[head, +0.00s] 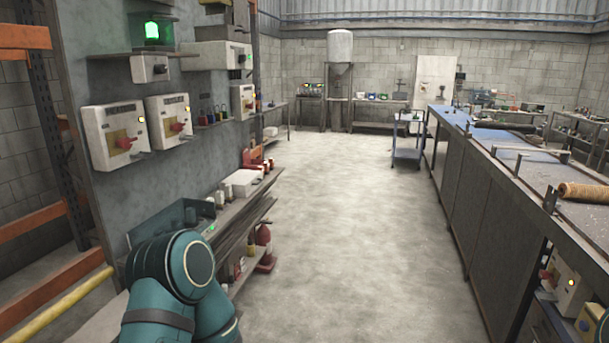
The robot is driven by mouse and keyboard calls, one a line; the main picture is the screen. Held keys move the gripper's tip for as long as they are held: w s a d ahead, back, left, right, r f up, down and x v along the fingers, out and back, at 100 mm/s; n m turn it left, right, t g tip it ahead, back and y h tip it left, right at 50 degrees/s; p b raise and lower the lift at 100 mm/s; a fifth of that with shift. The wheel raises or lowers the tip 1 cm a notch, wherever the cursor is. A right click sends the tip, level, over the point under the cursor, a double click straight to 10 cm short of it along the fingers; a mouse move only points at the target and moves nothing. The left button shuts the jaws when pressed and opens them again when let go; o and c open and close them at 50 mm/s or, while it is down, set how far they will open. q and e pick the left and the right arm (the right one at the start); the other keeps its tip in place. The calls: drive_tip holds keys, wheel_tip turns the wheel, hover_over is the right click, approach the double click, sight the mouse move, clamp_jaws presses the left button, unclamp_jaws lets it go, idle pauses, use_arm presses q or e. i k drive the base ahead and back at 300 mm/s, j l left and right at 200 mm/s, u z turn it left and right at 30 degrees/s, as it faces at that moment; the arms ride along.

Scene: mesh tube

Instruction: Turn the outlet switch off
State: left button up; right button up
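Several white switch boxes are mounted on the grey panel at left. The nearest box (101,128) has a red handle (126,142) on a yellow plate. A second box (160,112) beside it has a red handle (178,127). A smaller box (243,101) is further along. Another box (565,288) with a red and yellow switch sits low at the right, under the counter. I cannot tell which one is the outlet switch, nor read the handle positions clearly. Neither gripper shows; a teal link of my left arm fills the lower left.
A lit green lamp (152,30) and boxes with black knobs (151,68) are higher on the panel. A cluttered shelf (235,215) runs below it. A long counter (470,190) lines the right. The concrete floor (345,230) between is clear. A blue cart (407,150) stands further back.

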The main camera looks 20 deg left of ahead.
sight(178, 127)
drive_tip(key=i+u, duration=0.2)
drive_tip(key=i, duration=0.25)
drive_tip(key=i+l+u, duration=0.2)
drive_tip(key=i, duration=0.2)
drive_tip(key=i+l+u, duration=0.2)
drive_tip(key=i, duration=0.25)
drive_tip(key=i+l+u, duration=0.25)
drive_tip(key=i+u, duration=0.2)
drive_tip(key=i+l+u, duration=0.3)
drive_tip(key=u, duration=0.15)
